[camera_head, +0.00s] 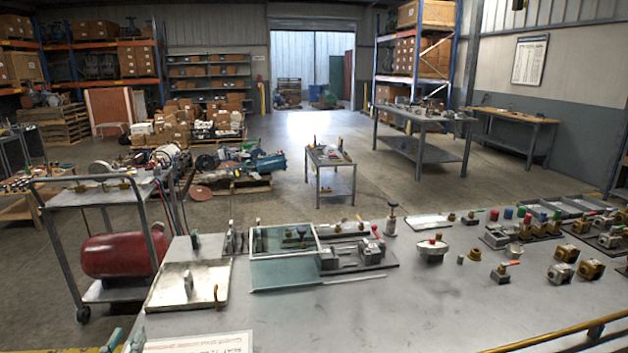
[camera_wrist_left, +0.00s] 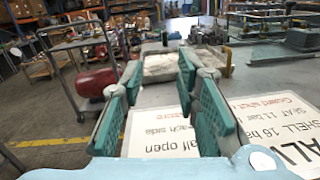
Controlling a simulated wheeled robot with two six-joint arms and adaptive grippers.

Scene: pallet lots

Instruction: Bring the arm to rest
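My left gripper (camera_head: 125,341) shows only by its teal-padded fingertips at the bottom left of the head view. In the left wrist view the gripper (camera_wrist_left: 160,75) has its two fingers spread apart, with nothing between them. It is above the near left part of the grey workbench (camera_head: 350,310), over or beside a white printed sign (camera_head: 205,345). The sign also shows below and between the fingers in the left wrist view (camera_wrist_left: 160,140). My right gripper is in neither view.
A metal tray (camera_head: 160,298) lies beyond the gripper, beside a glass-sided bin (camera_head: 282,272). Valves and fittings (camera_head: 432,250) cover the bench's far and right parts. A cart (camera_head: 95,198) with a red tank (camera_head: 115,255) stands left. The bench's front middle is clear.

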